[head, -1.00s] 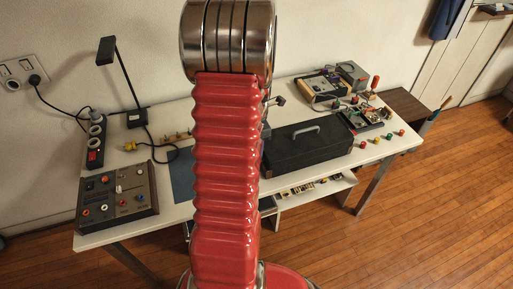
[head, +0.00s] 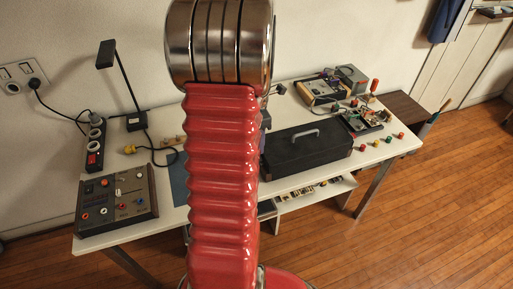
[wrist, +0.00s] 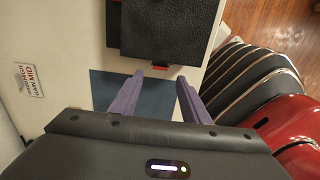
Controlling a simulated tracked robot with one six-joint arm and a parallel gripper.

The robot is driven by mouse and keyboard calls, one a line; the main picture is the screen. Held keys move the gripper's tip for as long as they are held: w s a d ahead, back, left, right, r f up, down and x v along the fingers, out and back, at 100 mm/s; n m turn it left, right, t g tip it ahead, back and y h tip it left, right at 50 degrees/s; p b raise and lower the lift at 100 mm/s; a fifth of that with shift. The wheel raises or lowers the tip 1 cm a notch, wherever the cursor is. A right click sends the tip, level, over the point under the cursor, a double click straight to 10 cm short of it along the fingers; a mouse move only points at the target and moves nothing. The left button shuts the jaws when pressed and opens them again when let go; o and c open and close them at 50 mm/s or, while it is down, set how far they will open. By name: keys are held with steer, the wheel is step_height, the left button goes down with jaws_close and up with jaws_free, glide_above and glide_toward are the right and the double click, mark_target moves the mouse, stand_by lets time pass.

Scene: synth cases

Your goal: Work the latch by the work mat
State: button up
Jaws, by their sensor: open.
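The blue work mat (head: 179,183) lies on the white bench, partly hidden behind my red arm. It also shows in the wrist view (wrist: 104,88), under my gripper. A black case (head: 306,149) with a grey handle stands right of my arm. In the wrist view a black case (wrist: 170,25) lies just beyond the mat. A small red piece (wrist: 160,67), perhaps the latch, shows at its near edge. My gripper (wrist: 160,77) is open, its two purple fingers apart and pointing at this edge. The red piece appears between the fingertips; I cannot tell whether they touch it.
A control box (head: 117,201) with knobs stands at the bench's left end, with a lamp (head: 119,78) and a power strip (head: 95,148) behind it. Electronics (head: 325,88) and several coloured knobs stand at the right. A shelf (head: 312,193) sits under the bench.

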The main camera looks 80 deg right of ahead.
step_height(320, 180, up, 8)
stand_by(0.4)
steer(key=shift+w+r, duration=0.1)
stand_by(0.5)
steer(key=w+a+r+m+t+h, duration=0.1)
steer(key=w+a+r, duration=0.3)
steer(key=w+a, duration=0.75)
steer(key=w+a+r+m+t+h, duration=0.15)
steer(key=w+a+r, duration=0.35)
steer(key=w+a, duration=0.6)
steer(key=a+r+m+t+y, duration=0.1)
steer(key=a+m+t+y, duration=0.1)
steer(key=a, duration=2.5)
steer(key=shift+w+r+m+t, duration=0.3)
steer(key=shift+m+t, duration=0.25)
steer(key=shift+m, duration=0.3)
steer(key=shift+a+y, duration=0.1)
steer(key=shift+y, duration=0.15)
